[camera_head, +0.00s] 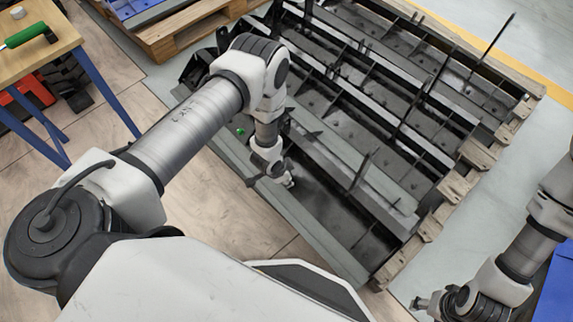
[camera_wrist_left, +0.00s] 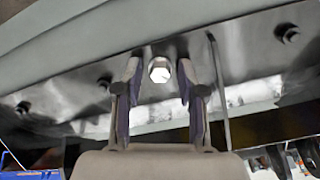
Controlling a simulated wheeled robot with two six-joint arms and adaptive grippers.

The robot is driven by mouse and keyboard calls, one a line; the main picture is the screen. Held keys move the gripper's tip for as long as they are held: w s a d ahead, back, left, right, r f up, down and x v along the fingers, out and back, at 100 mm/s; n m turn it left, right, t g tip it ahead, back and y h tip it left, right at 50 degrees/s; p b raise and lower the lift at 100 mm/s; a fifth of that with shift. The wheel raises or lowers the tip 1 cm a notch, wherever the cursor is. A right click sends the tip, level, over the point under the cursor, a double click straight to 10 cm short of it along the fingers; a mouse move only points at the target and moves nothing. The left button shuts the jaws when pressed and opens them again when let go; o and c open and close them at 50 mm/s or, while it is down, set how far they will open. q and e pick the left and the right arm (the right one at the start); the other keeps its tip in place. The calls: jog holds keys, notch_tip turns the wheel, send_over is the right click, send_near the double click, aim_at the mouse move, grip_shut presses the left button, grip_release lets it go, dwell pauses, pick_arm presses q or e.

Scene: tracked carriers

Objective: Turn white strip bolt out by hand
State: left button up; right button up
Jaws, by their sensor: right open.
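A pale hex bolt head (camera_wrist_left: 160,70) sits in a dark metal face in the left wrist view, below a pale strip (camera_wrist_left: 150,27). My left gripper (camera_wrist_left: 159,68) is open, with one finger on each side of the bolt head and visible gaps between. In the head view my left gripper (camera_head: 287,180) is low at the near edge of the dark carrier (camera_head: 325,205); the bolt is too small or hidden there. My right gripper (camera_head: 423,303) is open and empty at the lower right, away from the carrier.
The carrier has several upright ribs and lies on a wooden pallet (camera_head: 428,228). A workbench (camera_head: 25,55) with a green-handled screwdriver (camera_head: 26,36) stands at the upper left. A blue surface (camera_head: 557,285) is at the lower right. Other fasteners (camera_wrist_left: 288,34) show in the metal face.

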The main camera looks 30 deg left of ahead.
pick_arm(q)
jog(key=m, duration=0.2)
jog(key=m+p, duration=0.1)
jog(key=m, duration=0.2)
jog(key=shift+r+m, duration=0.2)
jog(key=shift+m, duration=0.1)
jog(key=shift+f+m, duration=0.15)
jog(key=shift+m, duration=0.85)
grip_shut()
jog(key=n+b, duration=0.1)
jog(key=n, duration=0.3)
jog(key=shift+f+n, duration=0.1)
jog(key=shift+n, duration=0.2)
jog(key=n, duration=0.4)
jog(key=shift+b, duration=0.4)
jog(key=shift+o, duration=1.1)
grip_release()
jog(key=shift+n, duration=0.3)
